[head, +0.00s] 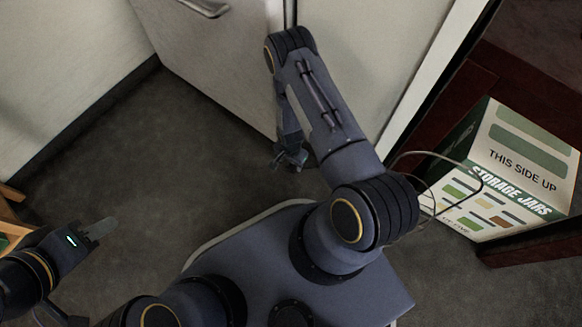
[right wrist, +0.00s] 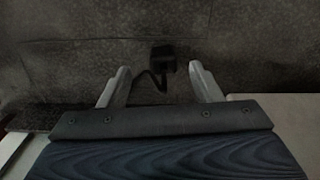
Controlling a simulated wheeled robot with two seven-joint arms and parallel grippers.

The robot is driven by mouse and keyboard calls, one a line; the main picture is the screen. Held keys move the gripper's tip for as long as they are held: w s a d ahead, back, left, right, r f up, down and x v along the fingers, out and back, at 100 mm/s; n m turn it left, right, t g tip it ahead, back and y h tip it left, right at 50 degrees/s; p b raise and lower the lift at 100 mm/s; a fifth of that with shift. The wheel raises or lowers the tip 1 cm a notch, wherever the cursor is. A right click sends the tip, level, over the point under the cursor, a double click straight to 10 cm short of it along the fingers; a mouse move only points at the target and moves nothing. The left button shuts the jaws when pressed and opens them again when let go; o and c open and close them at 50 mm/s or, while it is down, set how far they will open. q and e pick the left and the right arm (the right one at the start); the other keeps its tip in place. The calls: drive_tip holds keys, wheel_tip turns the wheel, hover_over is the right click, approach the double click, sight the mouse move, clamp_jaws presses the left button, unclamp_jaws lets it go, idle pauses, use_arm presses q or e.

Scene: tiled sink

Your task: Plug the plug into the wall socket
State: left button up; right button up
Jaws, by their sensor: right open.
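In the right wrist view, a small black block with a dark cord, which looks like the plug (right wrist: 162,58), is against a dark grey tiled surface. It appears between and beyond the tips of my right gripper (right wrist: 160,70), which is open with nothing between its fingers. In the head view my right gripper (head: 290,158) hangs in front of the pale cabinet, over the dark floor. My left gripper (head: 98,230) is at the lower left, seen edge-on, so its opening is unclear. I cannot make out the wall socket in either view.
Pale cabinet fronts (head: 215,65) stand at the back. A storage jars box (head: 525,150) stands at the right, near a dark reddish wooden piece (head: 530,245). A wooden edge (head: 10,205) shows at far left. The floor (head: 130,150) between is clear.

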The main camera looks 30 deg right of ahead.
sight(291, 165)
drive_tip(key=f+b, duration=0.2)
drive_tip(key=f, duration=0.1)
drive_tip(key=f+b, duration=0.1)
drive_tip(key=f, duration=0.1)
drive_tip(key=shift+w+d+f+b, duration=0.2)
drive_tip(key=shift+w+d+b, duration=0.05)
drive_tip(key=shift+w+b, duration=0.1)
drive_tip(key=shift+r, duration=0.1)
drive_tip(key=shift+c, duration=0.2)
drive_tip(key=c, duration=1)
drive_tip(key=shift+c, duration=0.2)
drive_tip(key=shift+r, duration=0.1)
